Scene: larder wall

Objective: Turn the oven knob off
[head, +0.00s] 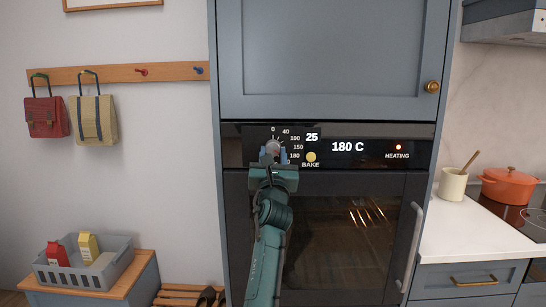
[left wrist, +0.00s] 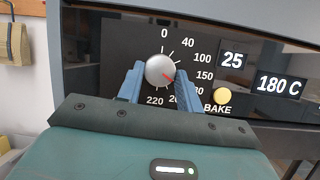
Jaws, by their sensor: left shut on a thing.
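The silver oven knob (left wrist: 160,69) sits on the black control panel, ringed by numbers from 0 to 220. Its red pointer is aimed to the lower right, between 150 and 200. In the head view the knob (head: 272,147) shows partly above my gripper. My left gripper (left wrist: 158,80) has its blue fingers on either side of the knob and is shut on it; it also shows in the head view (head: 272,155). The display reads 25 and 180 C, and the red HEATING light (head: 398,147) is lit. My right gripper is in neither view.
A yellow BAKE button (head: 311,157) is just right of the knob. The oven door (head: 330,260) below is closed, with a vertical handle (head: 411,248) at its right. A counter with a cream pot (head: 453,186) and an orange pot (head: 508,186) is on the right.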

